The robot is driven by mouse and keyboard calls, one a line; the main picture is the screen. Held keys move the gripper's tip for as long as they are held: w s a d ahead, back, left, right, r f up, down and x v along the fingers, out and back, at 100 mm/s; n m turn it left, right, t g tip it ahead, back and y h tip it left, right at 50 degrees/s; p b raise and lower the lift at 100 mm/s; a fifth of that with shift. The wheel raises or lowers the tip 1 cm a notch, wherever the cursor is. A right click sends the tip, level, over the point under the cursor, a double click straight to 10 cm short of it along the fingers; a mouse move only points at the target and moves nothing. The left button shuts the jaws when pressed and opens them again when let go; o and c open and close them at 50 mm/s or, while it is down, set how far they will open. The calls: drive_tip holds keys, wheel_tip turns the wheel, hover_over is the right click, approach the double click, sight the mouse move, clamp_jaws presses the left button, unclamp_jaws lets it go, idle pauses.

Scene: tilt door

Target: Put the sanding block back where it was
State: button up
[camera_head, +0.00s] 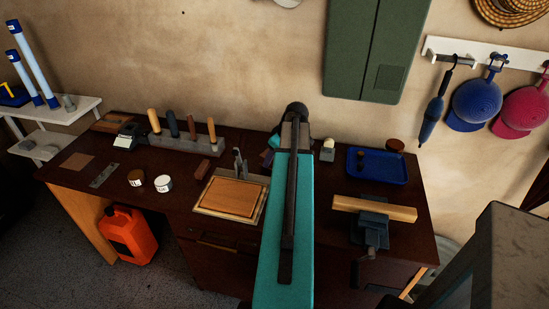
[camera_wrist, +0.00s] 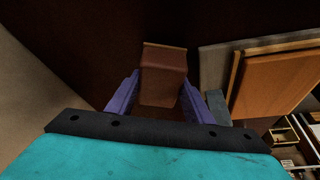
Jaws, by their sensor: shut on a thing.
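In the wrist view my gripper (camera_wrist: 161,80) has its two purple fingers on either side of a brown block, which I take to be the sanding block (camera_wrist: 163,62). It has a paler strip along its far edge. The fingers are shut on it, with dark wood behind it. I cannot tell whether it touches the surface.
A framed wooden board (camera_head: 233,194) lies left of my arm; upright grey tools (camera_head: 240,162) stand behind it. Right are a blue tray (camera_head: 378,171) and a vise with a wood bar (camera_head: 375,208). Handled tools stand at back left.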

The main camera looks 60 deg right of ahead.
drive_tip(key=shift+f, duration=0.7)
drive_tip(key=shift+f, duration=0.2)
drive_tip(key=o, duration=0.9)
drive_tip(key=shift+r, duration=0.15)
drive_tip(key=shift+b+v, duration=0.75)
drive_tip(key=shift+v, duration=5.3)
